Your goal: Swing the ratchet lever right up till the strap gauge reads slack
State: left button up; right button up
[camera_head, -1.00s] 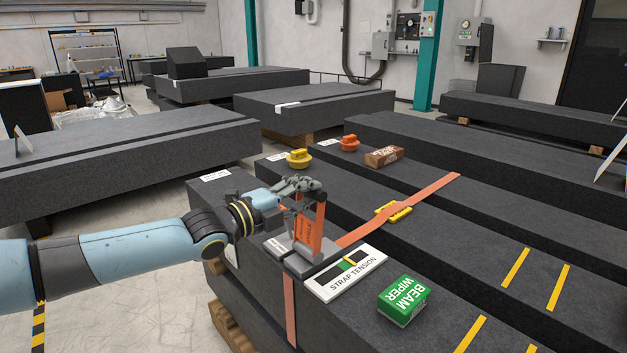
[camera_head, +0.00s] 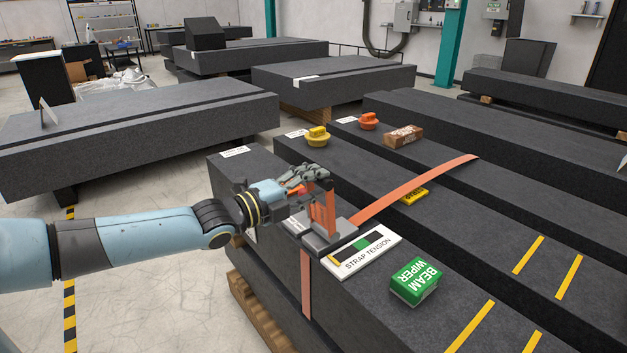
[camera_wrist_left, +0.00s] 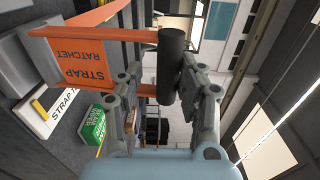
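The orange strap ratchet lever (camera_head: 324,215) stands about upright on its grey base (camera_head: 322,240); its dark handle bar (camera_wrist_left: 173,65) shows in the left wrist view. My left gripper (camera_head: 308,180) is at the lever's top, its fingers apart on either side of the bar. The right-hand finger in the wrist view looks against or very near the bar, with a gap on the other side. The white strap tension gauge (camera_head: 352,265) has its yellow marker at the left end of the dark slot, left of the green band. My right gripper is out of view.
A green beam wiper (camera_head: 415,280) lies right of the gauge. A yellow block (camera_head: 413,196) sits beside the strap. Yellow and orange knobs (camera_head: 317,136) (camera_head: 368,121) and a brown block (camera_head: 403,136) stand farther back. The near bed's right part is clear except yellow stripes.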

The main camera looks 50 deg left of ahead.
pick_arm(q)
jog(key=shift+o, duration=1.2)
jog(key=shift+a+f, duration=0.1)
jog(key=s+a, duration=0.1)
jog(key=s, duration=1)
jog(key=shift+s+r, duration=0.2)
jog(key=shift+s, duration=0.15)
